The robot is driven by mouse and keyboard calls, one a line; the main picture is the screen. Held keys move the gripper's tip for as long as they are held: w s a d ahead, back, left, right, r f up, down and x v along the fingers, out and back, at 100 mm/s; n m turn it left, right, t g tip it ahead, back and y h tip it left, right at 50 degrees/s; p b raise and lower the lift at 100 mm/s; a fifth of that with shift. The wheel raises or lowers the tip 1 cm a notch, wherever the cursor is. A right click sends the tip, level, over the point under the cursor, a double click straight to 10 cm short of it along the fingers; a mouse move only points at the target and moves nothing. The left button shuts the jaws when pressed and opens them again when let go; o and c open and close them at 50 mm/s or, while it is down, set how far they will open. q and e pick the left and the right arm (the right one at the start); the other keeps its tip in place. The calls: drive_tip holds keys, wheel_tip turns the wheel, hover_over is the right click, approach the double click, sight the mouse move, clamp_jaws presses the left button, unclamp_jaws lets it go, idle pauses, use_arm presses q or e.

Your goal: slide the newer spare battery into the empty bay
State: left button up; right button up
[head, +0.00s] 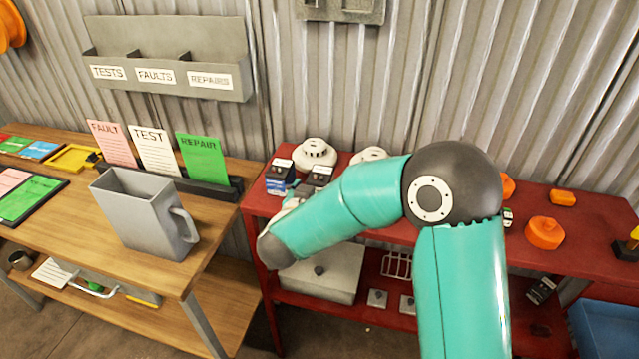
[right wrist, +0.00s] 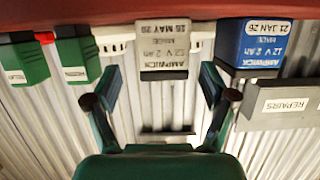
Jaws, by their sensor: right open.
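In the right wrist view, seen upside down, a grey-fronted battery (right wrist: 165,48) has a label that seems to read 16 MAY 26. A blue-fronted battery (right wrist: 254,45) beside it reads 21 JAN 26. My right gripper (right wrist: 160,87) is open, its fingers apart on either side of the grey battery, with a gap at each side. In the head view, the batteries stand at the red bench's left end, the blue one (head: 276,187) at the far left. My right arm partly covers them and hides most of the gripper. My left gripper is out of view. I cannot identify the empty bay.
Two green labelled modules (right wrist: 75,60) stand left of the grey battery in the right wrist view. White round detectors (head: 315,153) and orange parts (head: 544,232) sit on the red bench (head: 590,262). A wooden table (head: 235,185) with a grey jug (head: 140,212) stands left.

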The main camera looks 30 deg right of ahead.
sight(321, 180)
drive_tip(key=shift+p+x, duration=0.65)
drive_tip(key=shift+x, duration=2.1)
drive_tip(key=shift+w+a+r, duration=0.1)
drive_tip(key=shift+a, duration=0.05)
clamp_jaws()
drive_tip(key=shift+r, duration=0.1)
